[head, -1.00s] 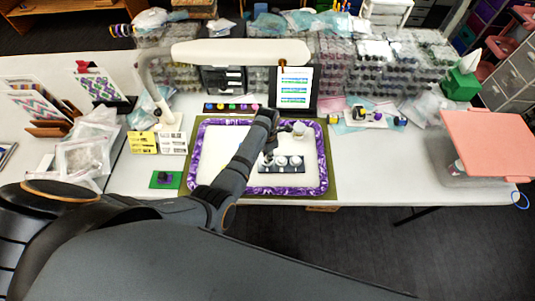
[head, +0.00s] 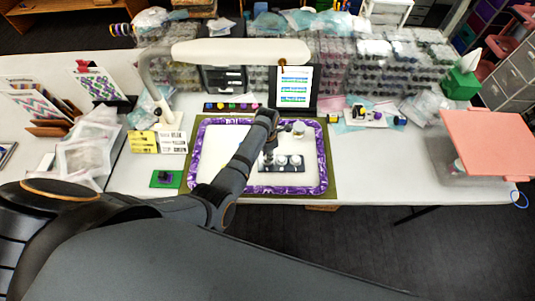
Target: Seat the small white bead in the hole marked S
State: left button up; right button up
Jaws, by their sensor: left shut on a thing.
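My left arm reaches over the white work tray with the purple patterned rim (head: 196,165). My left gripper (head: 269,149) points down at the left end of a dark holder (head: 283,169) with several pale round tops. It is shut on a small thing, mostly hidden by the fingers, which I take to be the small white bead. I cannot tell whether the bead touches the holder. The mark S is too small to read, and the hole under the gripper is hidden. My right gripper is not in view.
A white jar (head: 299,128) stands on the tray behind the holder. A tablet (head: 294,88) and a row of coloured beads (head: 231,106) stand behind the tray. A lamp (head: 240,52) hangs over the back. The tray's left part is clear.

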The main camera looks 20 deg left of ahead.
pick_arm(q)
jog(key=shift+f, duration=0.25)
jog(key=shift+f+b, duration=0.45)
jog(key=shift+f, duration=0.05)
dwell(0.5)
dwell(0.3)
jog(key=o, duration=0.8)
jog(key=shift+o, duration=0.2)
jog(key=shift+r, duration=0.15)
notch_tip(320, 180, up, 12)
jog(key=shift+a+f, duration=0.1)
jog(key=shift+f, duration=0.1)
